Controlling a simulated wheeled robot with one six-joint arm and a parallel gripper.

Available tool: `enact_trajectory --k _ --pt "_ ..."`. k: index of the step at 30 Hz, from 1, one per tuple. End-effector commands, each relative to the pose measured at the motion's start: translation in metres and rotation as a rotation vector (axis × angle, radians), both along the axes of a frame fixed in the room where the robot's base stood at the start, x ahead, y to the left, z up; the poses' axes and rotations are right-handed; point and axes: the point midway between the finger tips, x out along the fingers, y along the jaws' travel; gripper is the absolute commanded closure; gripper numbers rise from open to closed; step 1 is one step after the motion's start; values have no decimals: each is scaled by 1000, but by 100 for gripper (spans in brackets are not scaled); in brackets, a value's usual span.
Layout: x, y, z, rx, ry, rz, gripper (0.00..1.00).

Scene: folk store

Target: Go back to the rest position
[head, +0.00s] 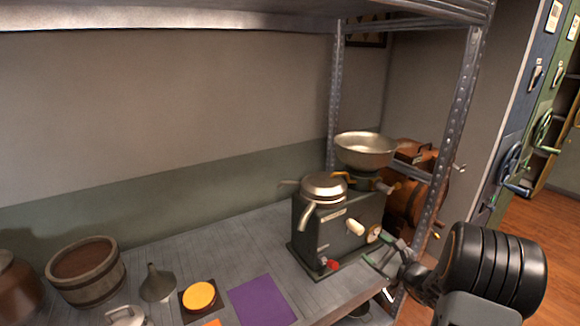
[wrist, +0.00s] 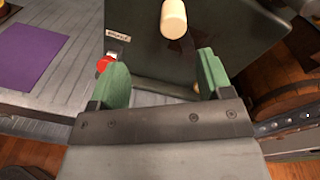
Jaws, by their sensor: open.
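My gripper (head: 378,264) is at the lower right of the head view, in front of the right end of a dark box-shaped machine (head: 345,229). In the wrist view my gripper (wrist: 162,80) shows two green fingers spread apart with nothing between them. The machine (wrist: 222,52) fills the space ahead of the fingers, with a pale wooden knob (wrist: 173,18) above the gap. A red knob (wrist: 104,64) is close to the left finger. Whether the fingers touch the machine cannot be told.
A purple mat (head: 262,301), a yellow disc (head: 199,296), a funnel (head: 157,283) and a wooden tub (head: 86,271) are on the grey shelf. A metal bowl (head: 365,149) and a lidded pan (head: 324,187) sit on the machine. A metal shelf post (head: 456,130) stands at the right.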

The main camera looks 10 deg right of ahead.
Motion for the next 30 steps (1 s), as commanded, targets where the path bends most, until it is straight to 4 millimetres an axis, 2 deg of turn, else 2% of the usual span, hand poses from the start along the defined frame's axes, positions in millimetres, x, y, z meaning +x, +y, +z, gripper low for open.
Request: enact_trajectory --k 4,9,11,15,18,21,24,30 --pt "-28 31 -32 -114 143 186 28" --pt "-88 87 -38 -445 275 572 28" --pt "-111 101 -36 -598 301 716 28" --pt "-160 117 -23 -1008 307 1027 28" --pt "-184 118 -5 -1327 266 1207 28" --pt "-198 117 17 -1610 195 1322 28" --pt "-204 121 39 -1816 114 1375 28" --pt "-210 142 71 -1987 -33 1366 28"
